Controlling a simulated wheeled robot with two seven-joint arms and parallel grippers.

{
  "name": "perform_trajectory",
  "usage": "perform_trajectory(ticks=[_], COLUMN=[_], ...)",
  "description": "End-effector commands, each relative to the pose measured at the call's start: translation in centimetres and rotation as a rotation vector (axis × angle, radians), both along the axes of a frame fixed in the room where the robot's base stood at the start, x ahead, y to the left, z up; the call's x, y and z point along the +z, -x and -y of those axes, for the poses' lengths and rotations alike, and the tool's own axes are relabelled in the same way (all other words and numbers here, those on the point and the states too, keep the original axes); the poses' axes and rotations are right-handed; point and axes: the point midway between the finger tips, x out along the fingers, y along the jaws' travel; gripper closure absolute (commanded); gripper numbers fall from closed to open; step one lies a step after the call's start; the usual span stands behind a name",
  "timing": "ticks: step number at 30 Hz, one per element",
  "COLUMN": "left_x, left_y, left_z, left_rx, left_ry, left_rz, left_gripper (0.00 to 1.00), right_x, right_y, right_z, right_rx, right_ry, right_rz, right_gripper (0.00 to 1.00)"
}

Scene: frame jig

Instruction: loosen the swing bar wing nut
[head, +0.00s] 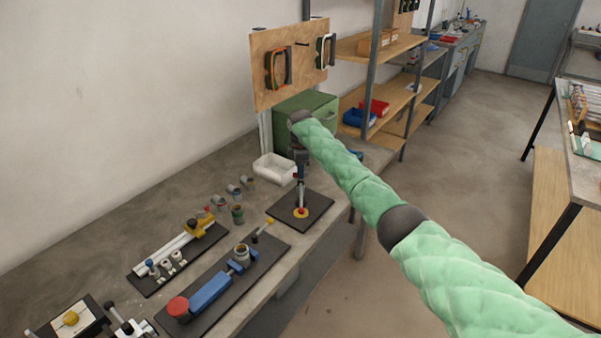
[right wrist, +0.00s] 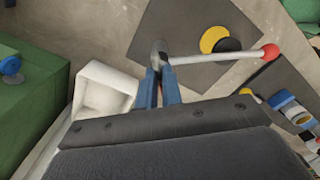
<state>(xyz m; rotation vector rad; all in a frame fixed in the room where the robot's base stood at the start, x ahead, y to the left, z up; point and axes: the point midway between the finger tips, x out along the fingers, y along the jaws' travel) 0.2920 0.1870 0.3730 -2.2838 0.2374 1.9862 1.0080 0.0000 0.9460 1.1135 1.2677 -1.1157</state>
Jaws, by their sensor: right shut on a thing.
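The jig with the swing bar stands on a dark square plate (head: 318,202) near the bench's front edge. In the right wrist view, the pale swing bar (right wrist: 218,57) runs right from between my fingertips to a red ball end (right wrist: 271,52), passing over a yellow disc (right wrist: 212,38) and a black disc on the plate. My right gripper (head: 300,175) reaches down over the plate. Its blue fingers (right wrist: 160,72) are shut on a small grey metal piece, apparently the wing nut (right wrist: 159,47), at the bar's near end. The fingers partly hide it. My left gripper is not in view.
A white bin (head: 272,168) and a green box (head: 325,107) stand close behind my right gripper. A blue clamp fixture (head: 210,292) and a white-tube fixture (head: 165,255) lie to the left, with several small cups nearby. A pegboard (head: 275,90) rises behind.

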Motion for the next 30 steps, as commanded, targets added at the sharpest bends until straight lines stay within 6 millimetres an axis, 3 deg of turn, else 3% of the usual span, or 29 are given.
perform_trajectory(ticks=[8,18,30], left_x=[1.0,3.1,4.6], left_y=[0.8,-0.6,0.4], left_z=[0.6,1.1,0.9], left_rx=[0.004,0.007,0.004], left_ry=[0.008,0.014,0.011], left_rz=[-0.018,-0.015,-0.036], left_gripper=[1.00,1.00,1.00], right_x=[0.1,0.1,0.2], right_y=[-0.1,-0.1,-0.2], right_z=[0.1,0.0,0.1], right_rx=[0.259,0.566,0.794], right_ry=[0.000,-0.001,0.001], right_rz=[0.003,0.004,0.005], right_gripper=[1.00,1.00,1.00])
